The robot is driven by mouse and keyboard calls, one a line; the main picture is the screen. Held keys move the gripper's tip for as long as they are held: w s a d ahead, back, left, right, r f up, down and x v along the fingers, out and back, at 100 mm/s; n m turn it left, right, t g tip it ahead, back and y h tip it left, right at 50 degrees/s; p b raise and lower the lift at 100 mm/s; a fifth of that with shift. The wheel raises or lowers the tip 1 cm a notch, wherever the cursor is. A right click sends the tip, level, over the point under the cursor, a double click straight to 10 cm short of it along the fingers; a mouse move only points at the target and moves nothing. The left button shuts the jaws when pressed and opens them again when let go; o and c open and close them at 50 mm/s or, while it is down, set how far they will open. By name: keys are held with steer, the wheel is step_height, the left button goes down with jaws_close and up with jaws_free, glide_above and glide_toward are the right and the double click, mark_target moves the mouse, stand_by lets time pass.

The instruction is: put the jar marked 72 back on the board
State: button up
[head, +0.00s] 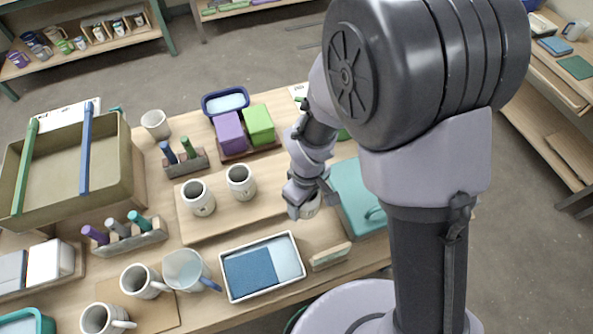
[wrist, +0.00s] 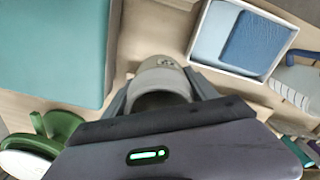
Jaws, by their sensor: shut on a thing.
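My gripper (head: 306,196) is shut on a pale grey jar (head: 311,208), which appears upright between the fingers. In the wrist view the jar (wrist: 160,72) fills the space between my fingers and has a small dark mark near its rim, too small to read. The light wooden board (head: 232,218) lies left of my gripper in the head view. Two similar pale jars stand on it, a left one (head: 198,199) and a right one (head: 241,181). The held jar is at the board's right end; I cannot tell whether it touches the board.
A teal box (head: 356,190) stands close right of my gripper. A white tray with blue contents (head: 262,266) lies in front of the board. Purple (head: 228,132) and green (head: 259,124) blocks stand behind.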

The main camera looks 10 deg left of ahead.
steer(key=w+a, duration=0.2)
steer(key=w, duration=0.1)
steer(key=w+a+f+b, duration=0.1)
steer(key=w+a, duration=0.4)
steer(key=w, duration=0.1)
steer(key=shift+w+a+f, duration=0.25)
steer(key=shift+w+a, duration=0.05)
steer(key=shift+a, duration=0.1)
step_height(320, 180, down, 4)
steer(key=shift+w+r+b, duration=0.1)
steer(key=shift+r+b, duration=0.1)
steer(key=shift+b, duration=0.8)
steer(key=shift+r, duration=0.1)
steer(key=o, duration=1.8)
steer(key=shift+c, duration=0.2)
